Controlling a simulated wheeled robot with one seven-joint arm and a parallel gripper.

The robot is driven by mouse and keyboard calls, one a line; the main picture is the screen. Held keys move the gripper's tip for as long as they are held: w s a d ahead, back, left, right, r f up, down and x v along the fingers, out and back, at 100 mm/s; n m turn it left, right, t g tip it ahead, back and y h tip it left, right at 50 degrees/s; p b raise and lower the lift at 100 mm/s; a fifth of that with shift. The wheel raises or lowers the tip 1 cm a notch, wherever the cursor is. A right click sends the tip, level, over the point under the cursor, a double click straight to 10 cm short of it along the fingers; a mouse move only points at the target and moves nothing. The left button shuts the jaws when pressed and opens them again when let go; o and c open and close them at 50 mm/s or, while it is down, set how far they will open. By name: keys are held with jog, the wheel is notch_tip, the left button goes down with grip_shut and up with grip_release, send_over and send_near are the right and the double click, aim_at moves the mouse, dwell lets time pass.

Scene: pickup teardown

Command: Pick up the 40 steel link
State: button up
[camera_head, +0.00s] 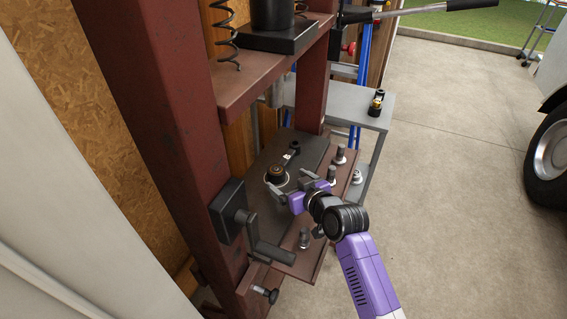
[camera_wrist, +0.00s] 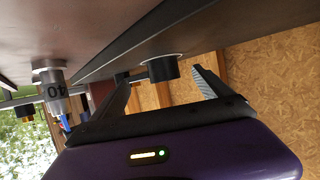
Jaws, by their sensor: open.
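A steel cylinder marked 40 (camera_wrist: 53,88) stands on the plate at the left of the wrist view, outside my fingers. That view appears upside down. In the head view, two steel pieces stand right of my gripper, a nearer one (camera_head: 332,174) and a farther one (camera_head: 340,154); no marking is readable there, so I cannot tell which is the 40. My gripper (camera_head: 286,181) is open and empty, low over the press bed. In the wrist view a short dark round piece (camera_wrist: 162,69) on a pale ring shows between and beyond the fingers.
The dark round piece (camera_head: 275,172) also shows on the dark plate (camera_head: 262,150). Another steel piece (camera_head: 304,238) stands near the front. A red-brown press post (camera_head: 170,130) and black crank handle (camera_head: 265,248) stand left. A grey side table (camera_head: 345,105) is behind; open floor lies right.

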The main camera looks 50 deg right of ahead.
aim_at(283, 177)
jog(key=shift+x, duration=2.7)
grip_shut()
jog(key=shift+r, duration=0.3)
